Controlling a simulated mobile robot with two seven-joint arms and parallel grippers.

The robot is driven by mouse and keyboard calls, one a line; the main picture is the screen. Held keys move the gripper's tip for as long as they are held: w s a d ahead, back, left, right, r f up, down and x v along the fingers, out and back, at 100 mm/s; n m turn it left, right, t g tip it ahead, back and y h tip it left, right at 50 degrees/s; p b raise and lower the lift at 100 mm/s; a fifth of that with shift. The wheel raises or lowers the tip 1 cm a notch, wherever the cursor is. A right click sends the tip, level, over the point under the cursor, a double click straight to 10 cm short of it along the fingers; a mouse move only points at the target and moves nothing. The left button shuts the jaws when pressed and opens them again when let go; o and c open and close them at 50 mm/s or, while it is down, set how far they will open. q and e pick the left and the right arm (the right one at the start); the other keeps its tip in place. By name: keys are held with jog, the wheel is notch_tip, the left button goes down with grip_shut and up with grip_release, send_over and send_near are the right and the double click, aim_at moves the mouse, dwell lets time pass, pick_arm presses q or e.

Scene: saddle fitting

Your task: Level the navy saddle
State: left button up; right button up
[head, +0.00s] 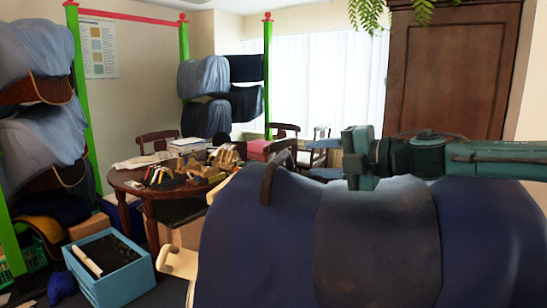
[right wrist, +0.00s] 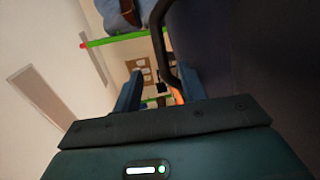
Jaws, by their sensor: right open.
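The navy saddle (head: 255,240) fills the lower right of the head view, close to me, with a paler grey-blue band (head: 375,245) down its middle. A dark curved handle (head: 268,182) stands up at its left end. My right gripper (head: 352,160) is above the saddle's top, pointing left, with the handle farther left. In the right wrist view its two fingers (right wrist: 160,90) are apart, and a dark curved bar (right wrist: 163,45) shows between them, nearer the right finger; contact cannot be told. The saddle's dark side (right wrist: 240,60) fills the right of that view. My left gripper is not in view.
A round wooden table (head: 130,182) with tools and books stands behind, left of the saddle. Green-posted racks (head: 88,100) hold covered saddles. A blue crate (head: 115,285) is on the floor at lower left. A cream hook (head: 178,262) juts out beside the saddle. A brown cabinet (head: 450,70) stands behind.

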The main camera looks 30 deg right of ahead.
aim_at(284, 159)
jog(key=x, duration=0.7)
jog(key=shift+w+f, duration=0.15)
jog(key=shift+f, duration=0.1)
jog(key=shift+b+x, duration=0.4)
jog(key=shift+x, duration=1.9)
jog(key=shift+r, duration=0.15)
grip_shut()
